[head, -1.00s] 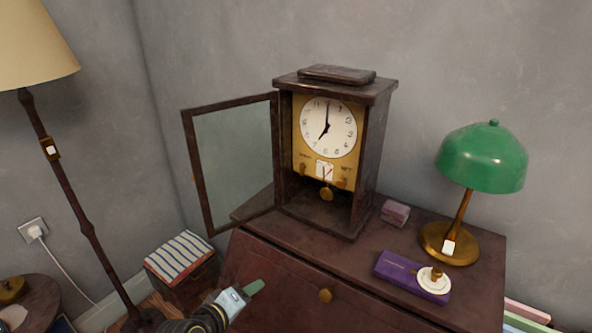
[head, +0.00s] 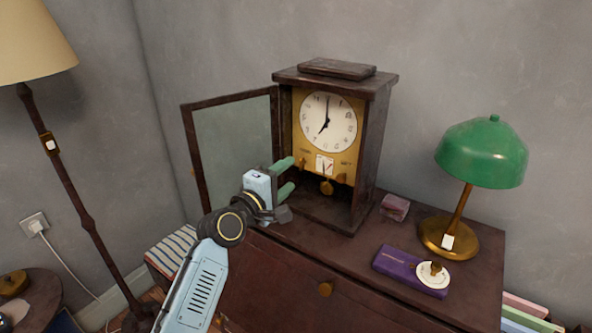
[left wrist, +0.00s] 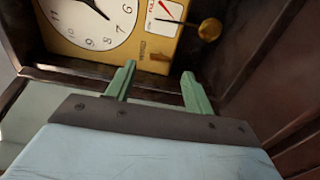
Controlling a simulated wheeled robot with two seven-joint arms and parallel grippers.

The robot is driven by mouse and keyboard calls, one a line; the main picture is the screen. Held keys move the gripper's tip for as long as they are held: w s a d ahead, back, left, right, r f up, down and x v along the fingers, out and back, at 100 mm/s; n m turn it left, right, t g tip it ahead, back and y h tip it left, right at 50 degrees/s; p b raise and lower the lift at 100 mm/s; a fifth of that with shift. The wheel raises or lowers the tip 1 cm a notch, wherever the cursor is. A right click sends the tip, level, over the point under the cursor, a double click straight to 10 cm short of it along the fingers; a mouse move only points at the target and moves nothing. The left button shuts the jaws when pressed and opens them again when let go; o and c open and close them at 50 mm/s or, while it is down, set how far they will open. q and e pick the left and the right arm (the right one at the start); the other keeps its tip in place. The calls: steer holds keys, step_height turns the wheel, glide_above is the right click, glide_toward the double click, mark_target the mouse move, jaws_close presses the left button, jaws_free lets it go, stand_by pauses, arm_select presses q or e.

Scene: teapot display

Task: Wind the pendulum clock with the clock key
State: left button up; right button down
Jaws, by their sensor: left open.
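The pendulum clock (head: 350,84) stands on the dark cabinet with its glass door (head: 232,150) swung open to the left. Below its white dial (head: 328,122) are a small gauge (head: 324,165) with a red needle, and a round brass pendulum bob (head: 326,187). Small brass parts flank the gauge; I cannot tell whether one is the clock key. A brass piece (head: 434,268) stands on a white disc at the right; its identity is unclear. My left gripper (head: 284,177) is open and empty before the clock's lower left front; its green fingers (left wrist: 159,75) point at the brass plate. My right gripper is out of view.
The cabinet top (head: 355,258) is clear in front of the clock. At the right are a purple box (head: 398,266), a small pinkish box (head: 395,207) and a green lamp (head: 482,155). The open door stands close to my left gripper. A floor lamp (head: 72,195) stands at the far left.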

mark_target(300, 166)
arm_select(q)
steer(key=shift+b+x, duration=0.3)
steer(key=shift+x, duration=1.95)
steer(key=c, duration=1)
